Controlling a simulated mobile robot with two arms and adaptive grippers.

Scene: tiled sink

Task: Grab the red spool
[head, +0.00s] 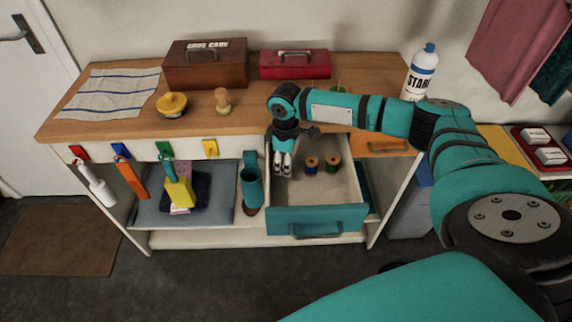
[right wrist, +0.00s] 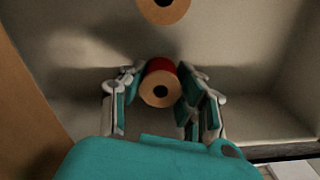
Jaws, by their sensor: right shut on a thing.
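The red spool (right wrist: 160,66) shows in the right wrist view, its tan end with a dark hole facing the camera. My right gripper (head: 283,172) reaches down into the open teal-fronted drawer (head: 315,220), at its left side. In the right wrist view its fingers (right wrist: 162,88) are on both sides of the red spool and shut on it. In the head view the red spool is hidden by the gripper. Two other spools, one blue (head: 311,169) and one greenish (head: 333,169), stand in the drawer to the right. My left gripper is not in view.
The drawer walls surround the gripper; another spool's tan end (right wrist: 163,10) shows ahead in the right wrist view. On the worktop are a brown box (head: 205,68), a red box (head: 295,65) and a white bottle (head: 420,75). The drawer's front right is bare.

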